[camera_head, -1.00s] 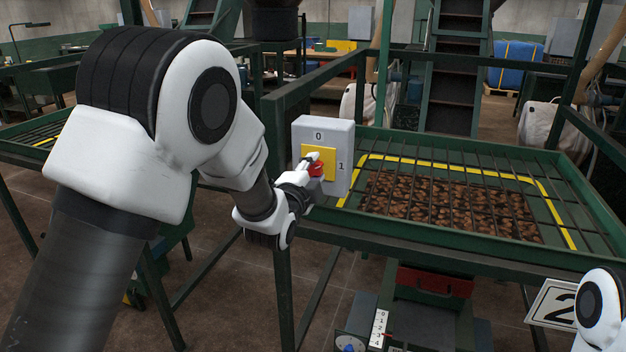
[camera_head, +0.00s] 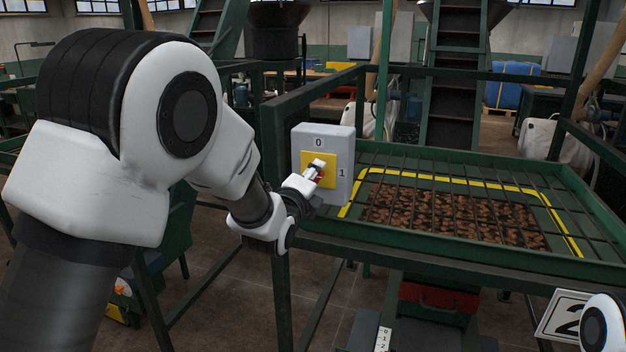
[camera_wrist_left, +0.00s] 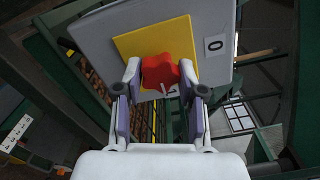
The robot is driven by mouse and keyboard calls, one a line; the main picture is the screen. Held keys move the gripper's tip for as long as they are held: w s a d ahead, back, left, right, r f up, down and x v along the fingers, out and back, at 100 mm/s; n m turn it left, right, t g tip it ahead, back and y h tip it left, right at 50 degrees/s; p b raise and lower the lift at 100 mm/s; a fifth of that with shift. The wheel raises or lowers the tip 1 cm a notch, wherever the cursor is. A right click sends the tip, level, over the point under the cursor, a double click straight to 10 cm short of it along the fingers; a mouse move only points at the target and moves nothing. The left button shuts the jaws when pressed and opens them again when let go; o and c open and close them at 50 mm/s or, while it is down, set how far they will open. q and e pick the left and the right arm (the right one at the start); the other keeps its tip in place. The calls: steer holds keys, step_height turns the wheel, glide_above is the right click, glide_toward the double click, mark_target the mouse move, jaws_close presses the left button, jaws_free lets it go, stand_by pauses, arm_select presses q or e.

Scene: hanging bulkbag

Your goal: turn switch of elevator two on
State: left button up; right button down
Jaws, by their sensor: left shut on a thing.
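A grey switch box (camera_head: 342,160) with a yellow plate (camera_head: 310,158) is fixed to the green frame, marked 0 at the top and 1 at the right. Its red knob (camera_wrist_left: 160,72) shows between my left fingers in the left wrist view; in the head view it is mostly hidden, with a little red visible. My left gripper (camera_head: 317,171) is at the front of the box, shut on the knob, with one finger on each side. The knob's exact pointing direction is unclear. My right gripper is out of view.
A green hopper (camera_head: 450,258) with a bar grate over brown pieces stands right of the box. A green post (camera_head: 279,200) rises beside my left wrist. A sign with a 2 (camera_head: 562,315) is at the bottom right, beside part of my right arm.

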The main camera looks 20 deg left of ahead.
arm_select(q)
steer(key=shift+f, duration=0.1)
steer(key=o, duration=1.2)
steer(key=shift+c, duration=0.2)
steer(key=shift+s, duration=0.1)
steer(key=s, duration=1.1)
steer(key=shift+s+a, duration=0.15)
steer(key=shift+s, duration=0.25)
